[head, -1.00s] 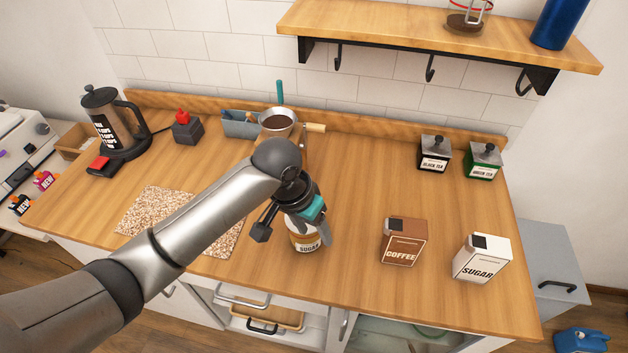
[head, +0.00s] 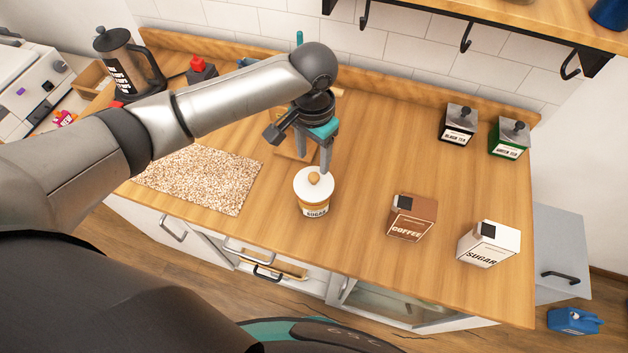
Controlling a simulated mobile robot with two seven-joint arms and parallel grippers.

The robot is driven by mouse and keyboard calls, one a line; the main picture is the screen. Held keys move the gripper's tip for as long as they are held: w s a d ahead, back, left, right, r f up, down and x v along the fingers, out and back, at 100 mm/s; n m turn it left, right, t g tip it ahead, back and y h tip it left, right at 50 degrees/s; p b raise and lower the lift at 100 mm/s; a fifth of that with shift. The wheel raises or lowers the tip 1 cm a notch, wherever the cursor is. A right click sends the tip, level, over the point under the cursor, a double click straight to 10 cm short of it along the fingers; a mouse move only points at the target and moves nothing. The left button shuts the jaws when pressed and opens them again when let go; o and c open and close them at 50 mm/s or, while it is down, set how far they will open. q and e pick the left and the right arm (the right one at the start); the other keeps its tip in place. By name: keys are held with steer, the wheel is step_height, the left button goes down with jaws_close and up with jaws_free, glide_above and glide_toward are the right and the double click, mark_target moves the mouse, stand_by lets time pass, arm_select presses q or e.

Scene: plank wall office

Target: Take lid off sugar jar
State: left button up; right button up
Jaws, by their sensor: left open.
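The sugar jar (head: 315,210) stands upright near the front edge of the counter, its "SUGAR" label facing me. Its white lid (head: 302,183) with a round wooden knob (head: 314,177) sits on top. My left gripper (head: 324,164) is open and empty, pointing down just behind the lid in the picture. Its fingers appear apart from the knob, though the exact gap in depth is hard to judge. My right gripper is not in view.
A brown coffee box (head: 411,219) and a white sugar box (head: 488,244) stand to the right. Black (head: 457,125) and green (head: 509,138) tea tins stand behind them. A speckled mat (head: 198,178) lies left of the jar. Counter between jar and coffee box is clear.

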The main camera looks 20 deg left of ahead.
mark_target(314, 176)
arm_select(q)
steer(key=f, duration=0.6)
steer(key=shift+s+d+f, duration=0.15)
steer(key=shift+s+f, duration=0.05)
steer(key=shift+s, duration=0.1)
jaws_close()
stand_by(0.4)
